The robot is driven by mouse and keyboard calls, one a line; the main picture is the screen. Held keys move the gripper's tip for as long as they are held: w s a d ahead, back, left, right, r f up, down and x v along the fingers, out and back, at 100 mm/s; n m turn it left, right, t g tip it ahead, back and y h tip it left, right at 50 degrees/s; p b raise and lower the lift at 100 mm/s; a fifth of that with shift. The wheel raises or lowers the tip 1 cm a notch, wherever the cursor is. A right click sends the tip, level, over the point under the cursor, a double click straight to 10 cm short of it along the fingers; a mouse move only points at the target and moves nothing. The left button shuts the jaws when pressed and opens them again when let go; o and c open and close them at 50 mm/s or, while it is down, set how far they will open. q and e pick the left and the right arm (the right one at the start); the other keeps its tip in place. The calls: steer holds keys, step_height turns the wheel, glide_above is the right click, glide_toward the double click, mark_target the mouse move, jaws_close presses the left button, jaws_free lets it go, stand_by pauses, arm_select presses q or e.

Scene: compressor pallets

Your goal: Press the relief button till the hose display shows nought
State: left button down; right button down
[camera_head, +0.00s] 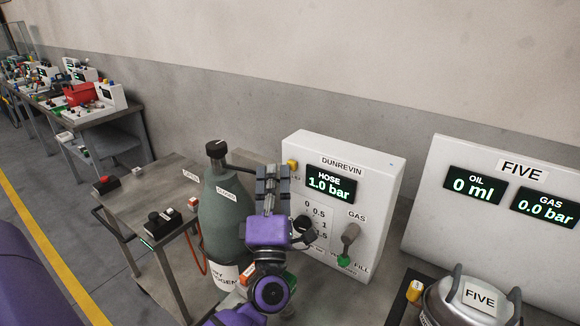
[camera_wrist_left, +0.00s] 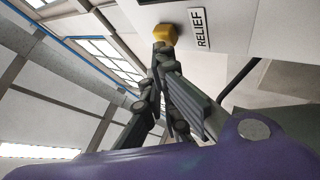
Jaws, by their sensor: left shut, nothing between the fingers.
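The yellow relief button (camera_head: 293,166) is on the panel's upper left edge. In the left wrist view the button (camera_wrist_left: 158,36) sits beside the RELIEF label (camera_wrist_left: 199,29). My left gripper (camera_head: 273,171) is shut and empty, in front of the panel's left side. In the wrist view its fingertips (camera_wrist_left: 160,50) are right at the button's lower edge; I cannot tell whether they touch or press it. My right gripper is not in view.
A grey-green gas bottle (camera_head: 224,210) with a black valve stands just left of my left gripper. The panel carries a black knob (camera_head: 303,225) and a grey lever (camera_head: 350,236). A FIVE panel (camera_head: 450,225) and a lidded pot (camera_head: 470,302) are at right.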

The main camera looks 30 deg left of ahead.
arm_select(q)
steer(key=shift+w+f, duration=0.1)
steer(key=shift+w, duration=0.3)
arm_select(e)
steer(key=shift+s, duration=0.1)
arm_select(q)
steer(key=shift+d+f, duration=0.1)
steer(key=shift+f, duration=0.05)
stand_by(1.4)
steer(key=shift+s, duration=0.85)
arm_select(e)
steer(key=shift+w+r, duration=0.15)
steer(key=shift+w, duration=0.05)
arm_select(q)
steer(key=s, duration=0.5)
steer(key=shift+a+p, duration=0.3)
steer(key=shift+a, duration=0.05)
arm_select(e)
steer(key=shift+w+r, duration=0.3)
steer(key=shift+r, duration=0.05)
